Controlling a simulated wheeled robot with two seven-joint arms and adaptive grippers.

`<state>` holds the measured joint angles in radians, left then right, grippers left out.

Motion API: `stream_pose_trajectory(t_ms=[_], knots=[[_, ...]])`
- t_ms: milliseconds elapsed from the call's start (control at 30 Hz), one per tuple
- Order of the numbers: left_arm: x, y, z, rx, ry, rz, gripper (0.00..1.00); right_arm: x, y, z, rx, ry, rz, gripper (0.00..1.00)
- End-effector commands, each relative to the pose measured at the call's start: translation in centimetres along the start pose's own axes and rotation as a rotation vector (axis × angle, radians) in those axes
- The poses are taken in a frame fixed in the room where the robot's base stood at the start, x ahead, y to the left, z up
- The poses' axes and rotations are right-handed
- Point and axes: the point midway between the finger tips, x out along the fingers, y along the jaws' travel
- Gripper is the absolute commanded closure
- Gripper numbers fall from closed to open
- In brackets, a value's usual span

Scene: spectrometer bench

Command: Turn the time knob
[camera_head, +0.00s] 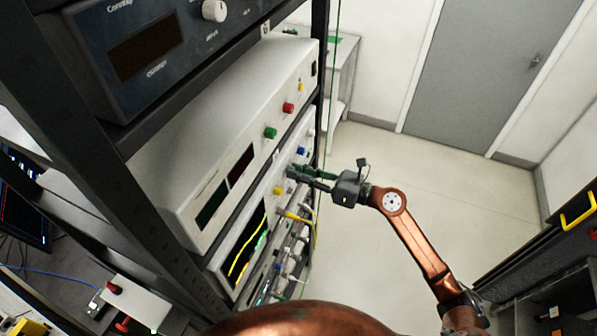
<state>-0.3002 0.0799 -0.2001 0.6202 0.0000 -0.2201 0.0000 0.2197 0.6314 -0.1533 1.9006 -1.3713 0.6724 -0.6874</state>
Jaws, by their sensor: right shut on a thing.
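My right gripper (296,172) reaches in from the right to the front panel of the oscilloscope-like unit (251,238), which has a lit screen with a yellow trace. Its dark fingers are closed at the panel, around what appears to be the time knob; the fingers hide the knob and its marking. A blue knob or button (301,151) shows just above the fingers, and a yellow one (277,190) shows below left of them. My left gripper is not in view.
A white unit (230,160) with two dark displays and coloured terminals sits above on the black rack (318,60). A dark unit (150,45) is on top. Yellow cables (310,222) hang below the gripper. Floor (430,200) to the right is clear.

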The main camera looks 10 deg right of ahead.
Motion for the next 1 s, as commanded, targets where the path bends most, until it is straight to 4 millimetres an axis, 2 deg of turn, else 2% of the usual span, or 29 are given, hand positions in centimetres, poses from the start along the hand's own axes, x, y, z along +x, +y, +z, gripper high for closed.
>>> stream_pose_trajectory(t_ms=[700, 1000], knots=[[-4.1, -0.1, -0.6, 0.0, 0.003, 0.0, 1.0, 0.0, 0.0, 0.3, 0.501, -0.001, -0.002, 1.0], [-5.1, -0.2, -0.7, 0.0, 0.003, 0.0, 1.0, 0.0, -0.1, 0.2, 0.629, -0.003, -0.002, 1.0]])
